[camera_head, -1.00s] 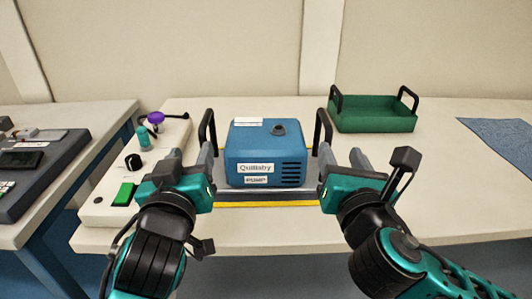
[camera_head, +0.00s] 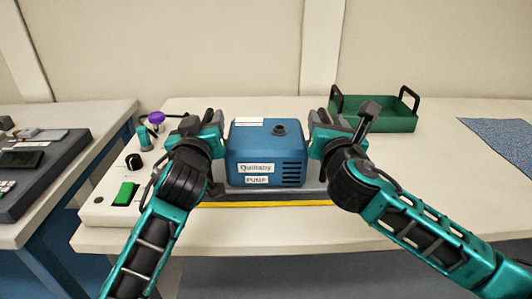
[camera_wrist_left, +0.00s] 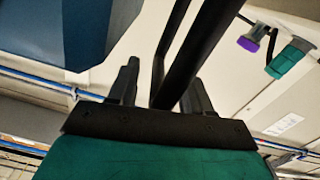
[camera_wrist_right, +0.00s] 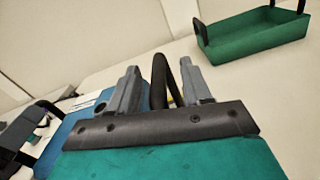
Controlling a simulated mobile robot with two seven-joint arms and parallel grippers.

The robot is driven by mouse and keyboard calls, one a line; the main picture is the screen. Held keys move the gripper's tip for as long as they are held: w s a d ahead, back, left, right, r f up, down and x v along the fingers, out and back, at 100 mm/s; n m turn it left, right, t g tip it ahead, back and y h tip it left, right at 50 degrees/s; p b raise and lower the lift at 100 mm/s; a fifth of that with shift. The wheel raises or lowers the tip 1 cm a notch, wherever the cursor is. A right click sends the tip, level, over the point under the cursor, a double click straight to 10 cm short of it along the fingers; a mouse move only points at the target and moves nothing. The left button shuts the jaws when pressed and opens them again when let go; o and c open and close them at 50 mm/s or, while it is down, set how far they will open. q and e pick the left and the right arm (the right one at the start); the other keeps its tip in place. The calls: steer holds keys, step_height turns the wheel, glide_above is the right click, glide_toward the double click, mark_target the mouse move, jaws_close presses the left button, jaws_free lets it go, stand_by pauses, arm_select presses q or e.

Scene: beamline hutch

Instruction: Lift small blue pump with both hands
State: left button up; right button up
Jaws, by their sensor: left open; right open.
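The small blue pump (camera_head: 265,155) sits upright on a grey base with a yellow front edge (camera_head: 265,204) on the table. A black handle stands at each side of it. My left gripper (camera_head: 211,122) is at the pump's left side, open; in the left wrist view its fingers (camera_wrist_left: 160,88) stand on either side of the black left handle (camera_wrist_left: 198,50). My right gripper (camera_head: 318,122) is at the right side, open; in the right wrist view the black right handle (camera_wrist_right: 159,78) is between its fingers (camera_wrist_right: 162,88). In the head view the grippers largely hide both handles.
A green tray with black handles (camera_head: 372,119) stands behind right. At left is a white panel (camera_head: 100,207) with a green switch (camera_head: 126,193), black knob (camera_head: 133,161) and purple knob (camera_head: 156,118). A blue cloth (camera_head: 505,140) lies far right.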

arm_select(q)
steer(key=shift+w, duration=0.2)
arm_select(e)
steer(key=shift+w, duration=0.15)
arm_select(q)
steer(key=shift+c, duration=0.5)
arm_select(e)
steer(key=shift+c, duration=0.5)
arm_select(q)
jaws_close()
arm_select(e)
jaws_close()
arm_select(q)
steer(key=shift+d, duration=0.2)
arm_select(e)
steer(key=shift+a, duration=0.2)
arm_select(q)
steer(key=shift+r, duration=0.3)
arm_select(e)
steer(key=shift+r, duration=0.3)
